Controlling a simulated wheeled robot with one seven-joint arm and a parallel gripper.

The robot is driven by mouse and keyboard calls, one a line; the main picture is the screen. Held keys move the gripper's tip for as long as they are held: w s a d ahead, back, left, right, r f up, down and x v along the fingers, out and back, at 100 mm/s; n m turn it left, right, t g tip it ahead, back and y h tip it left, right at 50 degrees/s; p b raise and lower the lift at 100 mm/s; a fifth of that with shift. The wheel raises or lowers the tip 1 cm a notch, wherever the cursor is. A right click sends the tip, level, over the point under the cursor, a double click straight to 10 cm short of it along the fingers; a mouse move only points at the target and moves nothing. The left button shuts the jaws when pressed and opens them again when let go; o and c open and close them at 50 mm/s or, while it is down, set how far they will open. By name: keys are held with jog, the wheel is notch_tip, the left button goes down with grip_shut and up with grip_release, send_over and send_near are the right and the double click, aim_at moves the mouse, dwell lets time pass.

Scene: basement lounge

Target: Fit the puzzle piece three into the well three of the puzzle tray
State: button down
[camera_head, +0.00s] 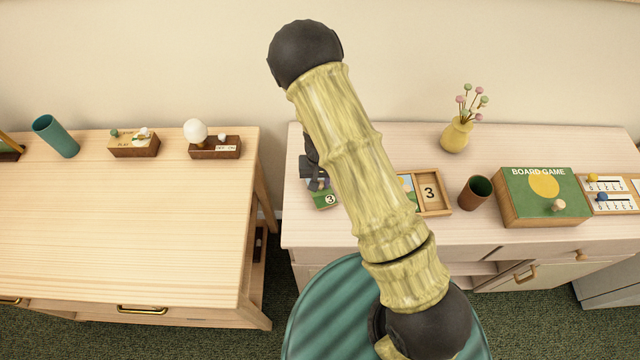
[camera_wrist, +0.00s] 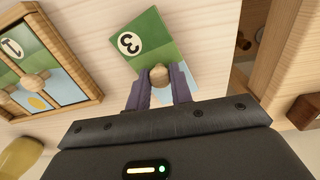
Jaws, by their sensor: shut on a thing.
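Puzzle piece three (camera_head: 326,201) is a green-and-blue picture tile with a white round "3" label and a knob. In the wrist view the piece (camera_wrist: 165,38) lies in front of my gripper (camera_wrist: 160,80), whose fingers are shut on its knob. My gripper (camera_head: 319,184) is partly hidden behind my arm in the head view. I cannot tell whether the piece touches the cabinet top. The puzzle tray (camera_head: 447,207) is wooden, to the right of the piece. Its bare well three (camera_head: 429,192) shows a "3". My arm hides the tray's left part. The wrist view shows part of the tray (camera_wrist: 98,76) with a piece marked "1".
The pale cabinet top (camera_head: 380,133) also holds a yellow vase (camera_head: 456,136), a brown-green cup (camera_head: 474,192) and a green board game box (camera_head: 545,196). A gap separates it from the wooden table (camera_head: 130,215) at left. A teal round stool (camera_head: 325,300) stands in front.

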notch_tip(320, 180, up, 9)
jog(key=shift+f+b, duration=0.1)
jog(key=shift+b, duration=0.3)
jog(key=shift+s+a, duration=0.1)
jog(key=shift+s, duration=0.05)
dwell(0.4)
